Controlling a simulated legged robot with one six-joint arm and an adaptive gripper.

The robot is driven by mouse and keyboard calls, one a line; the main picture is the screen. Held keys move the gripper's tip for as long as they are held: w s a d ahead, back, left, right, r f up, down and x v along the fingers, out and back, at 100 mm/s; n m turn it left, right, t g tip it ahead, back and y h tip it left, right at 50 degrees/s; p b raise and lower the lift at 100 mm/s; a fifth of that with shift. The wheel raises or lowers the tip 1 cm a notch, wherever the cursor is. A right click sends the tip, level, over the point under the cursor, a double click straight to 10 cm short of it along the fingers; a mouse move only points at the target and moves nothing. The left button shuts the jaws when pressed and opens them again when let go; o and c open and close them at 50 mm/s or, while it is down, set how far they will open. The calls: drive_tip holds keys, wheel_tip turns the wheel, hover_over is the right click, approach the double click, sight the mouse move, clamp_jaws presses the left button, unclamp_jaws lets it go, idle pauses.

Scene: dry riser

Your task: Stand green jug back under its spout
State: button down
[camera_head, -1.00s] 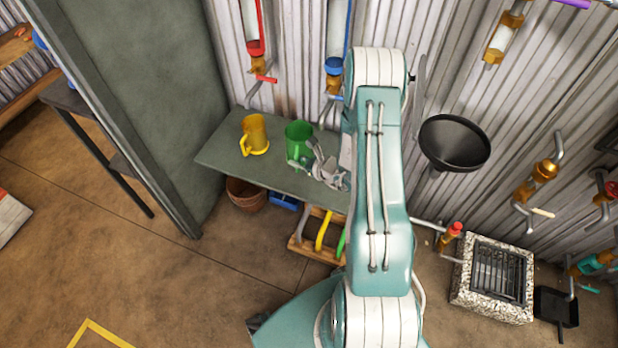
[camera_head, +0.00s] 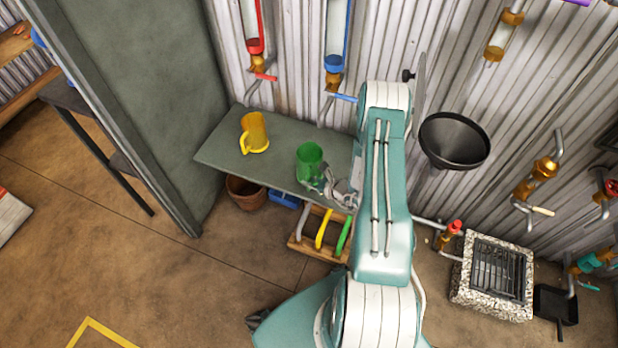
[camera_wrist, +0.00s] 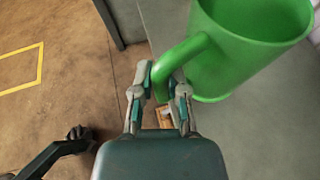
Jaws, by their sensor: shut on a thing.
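The green jug (camera_head: 310,160) is over the right part of the grey shelf (camera_head: 222,152), near its front edge. My gripper (camera_head: 322,184) is at its lower front side. In the wrist view my gripper (camera_wrist: 160,88) is shut on the handle of the green jug (camera_wrist: 245,52); the jug looks roughly upright. I cannot tell whether its base touches the shelf. The red-capped spout (camera_head: 257,68) and the blue-capped spout (camera_head: 334,78) hang on the wall behind the shelf. The yellow jug (camera_head: 255,132) stands on the shelf to the left, below the red-capped one.
A grey panel (camera_head: 125,100) bounds the shelf on the left. A black funnel (camera_head: 454,141) is on the wall to the right of my arm. Under the shelf are a clay pot (camera_head: 246,193), a blue item (camera_head: 284,199) and a wooden rack (camera_head: 305,247). Bare shelf lies between the jugs.

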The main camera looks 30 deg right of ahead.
sight(309, 190)
drive_tip(key=shift+f, duration=1.75)
drive_tip(key=shift+w+d, duration=1)
drive_tip(key=shift+d, duration=0.25)
drive_tip(key=shift+w+d, duration=0.95)
drive_tip(key=shift+d, duration=0.3)
drive_tip(key=shift+w+d, duration=1)
drive_tip(key=shift+d, duration=0.25)
drive_tip(key=shift+f, duration=0.4)
drive_tip(key=c, duration=0.6)
unclamp_jaws()
